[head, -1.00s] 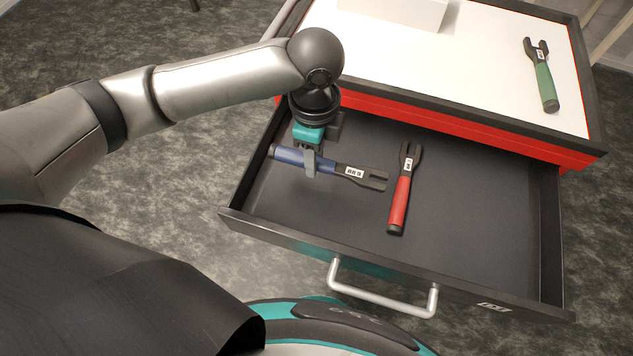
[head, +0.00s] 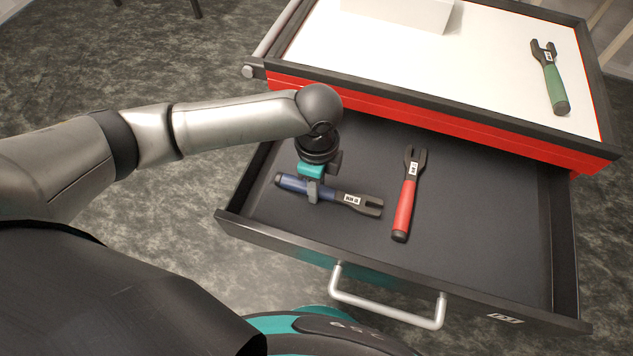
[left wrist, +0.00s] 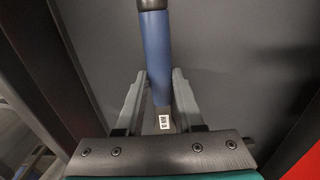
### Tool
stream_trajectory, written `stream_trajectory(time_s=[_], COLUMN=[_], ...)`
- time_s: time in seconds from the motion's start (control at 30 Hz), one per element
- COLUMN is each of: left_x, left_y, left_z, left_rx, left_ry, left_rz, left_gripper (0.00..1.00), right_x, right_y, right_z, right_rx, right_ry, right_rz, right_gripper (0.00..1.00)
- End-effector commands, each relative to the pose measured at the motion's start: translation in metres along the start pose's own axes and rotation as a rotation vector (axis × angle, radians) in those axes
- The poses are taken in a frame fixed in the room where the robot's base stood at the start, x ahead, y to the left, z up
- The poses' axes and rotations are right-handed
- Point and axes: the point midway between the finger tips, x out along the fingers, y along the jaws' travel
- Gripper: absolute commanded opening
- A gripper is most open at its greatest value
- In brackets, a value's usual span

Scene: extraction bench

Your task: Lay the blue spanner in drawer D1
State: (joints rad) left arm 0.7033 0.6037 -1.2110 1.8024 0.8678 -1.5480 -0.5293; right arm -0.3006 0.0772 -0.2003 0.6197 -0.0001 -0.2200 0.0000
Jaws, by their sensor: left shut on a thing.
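The blue spanner (head: 352,199) has a blue handle, a dark forked head and a white tag. It lies roughly level inside the open drawer (head: 470,230), near its left side, to the left of a red spanner. My left gripper (head: 313,192) points down and is shut on it around the middle. The left wrist view shows the blue handle (left wrist: 156,55) between the two grey fingers (left wrist: 158,85). I cannot tell whether the spanner touches the drawer floor. The drawer's front bears a small label (head: 504,319), hard to read. My right gripper is out of view.
The red spanner (head: 405,205) lies in the drawer close to the blue spanner's fork. The drawer's right half is clear. A green spanner (head: 553,85) and a white box (head: 410,12) are on the white cabinet top (head: 490,60). A handle (head: 385,310) sticks out in front.

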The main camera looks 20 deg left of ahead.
Motion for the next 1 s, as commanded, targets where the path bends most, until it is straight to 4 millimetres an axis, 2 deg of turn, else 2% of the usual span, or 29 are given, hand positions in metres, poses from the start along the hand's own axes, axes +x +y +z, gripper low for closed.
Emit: stream_trajectory(time_s=[0.03, 0.07, 0.3, 0.67, 0.77, 1.0], left_x=[0.002, 0.002, 0.002, -0.004, -0.019, -0.073], left_y=[0.0, 0.0, 0.0, 0.0, -0.001, -0.001], left_z=[0.0, 0.0, 0.0, 0.0, 0.0, 0.0], left_rx=[0.0, 0.0, 0.0, 0.0, 0.0, 0.0], left_ry=[0.0, -0.001, 0.0, 0.001, 0.001, 0.002], left_rz=[0.001, 0.001, 0.001, -0.001, -0.002, -0.002], left_gripper=[0.0, 0.38, 0.65, 0.66, 0.66, 0.66], right_x=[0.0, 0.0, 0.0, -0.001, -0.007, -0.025], right_y=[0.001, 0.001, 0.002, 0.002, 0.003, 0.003], right_z=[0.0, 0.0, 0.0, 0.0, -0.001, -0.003], right_rx=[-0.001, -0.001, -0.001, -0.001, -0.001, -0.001], right_ry=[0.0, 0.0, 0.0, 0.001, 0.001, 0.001], right_rz=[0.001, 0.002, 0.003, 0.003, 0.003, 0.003], right_gripper=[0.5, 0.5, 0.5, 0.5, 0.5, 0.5])
